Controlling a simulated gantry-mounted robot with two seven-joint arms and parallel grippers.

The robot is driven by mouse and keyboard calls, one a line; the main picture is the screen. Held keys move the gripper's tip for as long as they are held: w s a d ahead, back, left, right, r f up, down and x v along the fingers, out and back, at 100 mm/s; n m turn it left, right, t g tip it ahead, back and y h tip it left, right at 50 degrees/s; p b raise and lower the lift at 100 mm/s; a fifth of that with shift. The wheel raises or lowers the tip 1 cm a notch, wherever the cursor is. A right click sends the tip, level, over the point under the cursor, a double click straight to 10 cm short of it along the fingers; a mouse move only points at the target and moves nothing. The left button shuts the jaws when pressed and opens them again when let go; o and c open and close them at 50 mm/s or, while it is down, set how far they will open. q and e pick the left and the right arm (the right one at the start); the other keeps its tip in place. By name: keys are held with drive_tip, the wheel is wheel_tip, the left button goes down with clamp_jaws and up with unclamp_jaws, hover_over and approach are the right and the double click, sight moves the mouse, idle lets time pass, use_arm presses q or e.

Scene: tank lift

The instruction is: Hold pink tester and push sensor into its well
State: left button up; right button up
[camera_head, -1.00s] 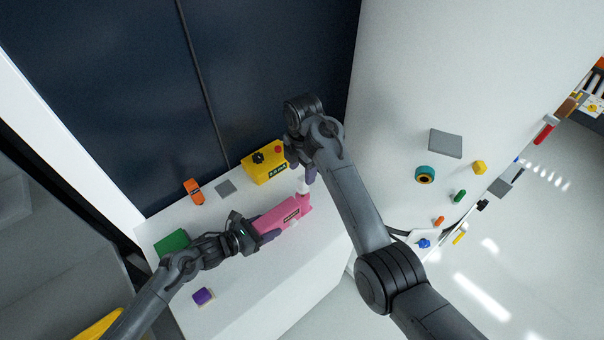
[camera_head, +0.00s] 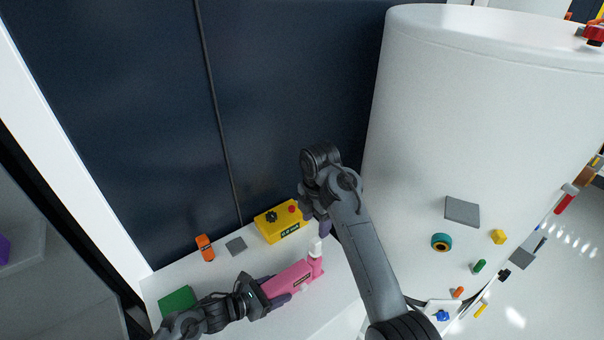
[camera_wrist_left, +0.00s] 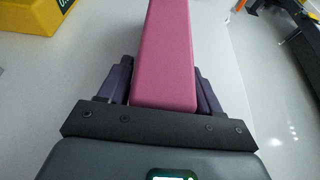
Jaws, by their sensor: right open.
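The pink tester (camera_head: 290,282) lies at a slant over the white worktop. My left gripper (camera_head: 268,293) is shut around its near part; in the left wrist view the fingers (camera_wrist_left: 163,88) flank the pink body (camera_wrist_left: 165,50) on both sides. The white sensor (camera_head: 315,246) stands upright at the tester's far right end. How deep it sits in the well I cannot tell. My right gripper (camera_head: 318,226) is open, pointing down just above and beside the sensor's top. Its fingertips are small and partly hidden, so contact is unclear.
A yellow box (camera_head: 279,222) with a red button stands behind the tester. A large white cylinder (camera_head: 470,110) stands right of my right arm.

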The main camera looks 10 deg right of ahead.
use_arm(q)
drive_tip(key=o, duration=0.3)
